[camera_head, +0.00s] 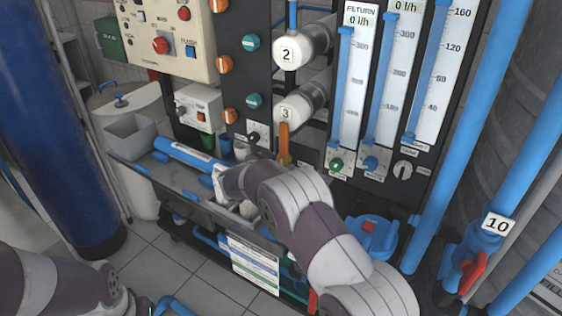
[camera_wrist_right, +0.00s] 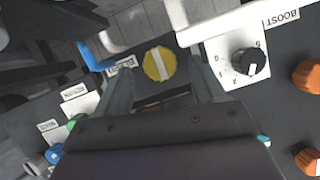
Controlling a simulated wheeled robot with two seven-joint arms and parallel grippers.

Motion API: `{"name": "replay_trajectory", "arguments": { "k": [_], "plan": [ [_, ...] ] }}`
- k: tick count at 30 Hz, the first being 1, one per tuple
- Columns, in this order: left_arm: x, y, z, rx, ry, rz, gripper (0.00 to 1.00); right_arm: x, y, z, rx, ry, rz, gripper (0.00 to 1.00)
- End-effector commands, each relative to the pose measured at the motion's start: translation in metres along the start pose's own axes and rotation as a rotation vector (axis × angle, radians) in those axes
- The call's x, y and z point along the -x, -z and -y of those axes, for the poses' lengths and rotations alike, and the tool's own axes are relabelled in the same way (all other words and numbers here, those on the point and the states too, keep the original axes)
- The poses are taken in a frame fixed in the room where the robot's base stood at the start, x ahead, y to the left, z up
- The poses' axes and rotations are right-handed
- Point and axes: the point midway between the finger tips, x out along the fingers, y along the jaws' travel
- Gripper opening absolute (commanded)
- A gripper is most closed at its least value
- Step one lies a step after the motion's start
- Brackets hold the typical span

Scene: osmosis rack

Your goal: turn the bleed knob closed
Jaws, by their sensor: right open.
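In the right wrist view a round yellow knob (camera_wrist_right: 160,64) with a pale stripe faces me on the dark panel. The stripe runs nearly up and down the picture, slightly tilted. A small white label (camera_wrist_right: 123,66) sits left of it, too small to read surely; I take this as the bleed knob. My right gripper (camera_wrist_right: 158,76) is open, with one finger on each side of the knob in the picture. I cannot tell whether they touch it. My left gripper is out of view.
A black dial knob (camera_wrist_right: 247,62) on a white plate is close beside the right finger, near a BOOST label (camera_wrist_right: 281,16). Orange knobs (camera_wrist_right: 308,76) lie farther right. In the head view, flow tubes (camera_head: 350,90) and a grey tray (camera_head: 190,192) flank my right arm.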

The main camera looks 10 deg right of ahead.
Motion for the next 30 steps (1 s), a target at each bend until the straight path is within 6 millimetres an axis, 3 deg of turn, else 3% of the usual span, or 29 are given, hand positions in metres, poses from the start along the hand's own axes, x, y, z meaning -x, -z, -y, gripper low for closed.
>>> {"name": "replay_trajectory", "arguments": {
  "k": [6, 14, 19, 20, 26, 30],
  "plan": [
    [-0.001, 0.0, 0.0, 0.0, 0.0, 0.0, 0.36, -0.025, 0.0, 0.0, 0.0, 0.0, 0.0, 0.69],
    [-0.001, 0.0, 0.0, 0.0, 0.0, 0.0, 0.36, -0.027, 0.0, 0.001, 0.001, 0.002, 0.0, 0.69],
    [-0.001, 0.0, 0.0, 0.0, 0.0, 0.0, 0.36, -0.027, 0.0, 0.0, 0.001, 0.001, 0.0, 0.17],
    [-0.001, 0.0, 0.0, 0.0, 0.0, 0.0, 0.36, -0.027, 0.0, 0.0, 0.001, 0.001, 0.0, 0.13],
    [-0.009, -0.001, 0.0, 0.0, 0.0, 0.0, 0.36, -0.028, -0.002, -0.001, -0.065, 0.029, -0.002, 0.13],
    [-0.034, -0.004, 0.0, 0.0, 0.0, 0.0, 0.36, -0.031, -0.008, -0.004, -0.247, 0.105, -0.001, 0.13]
  ]
}}
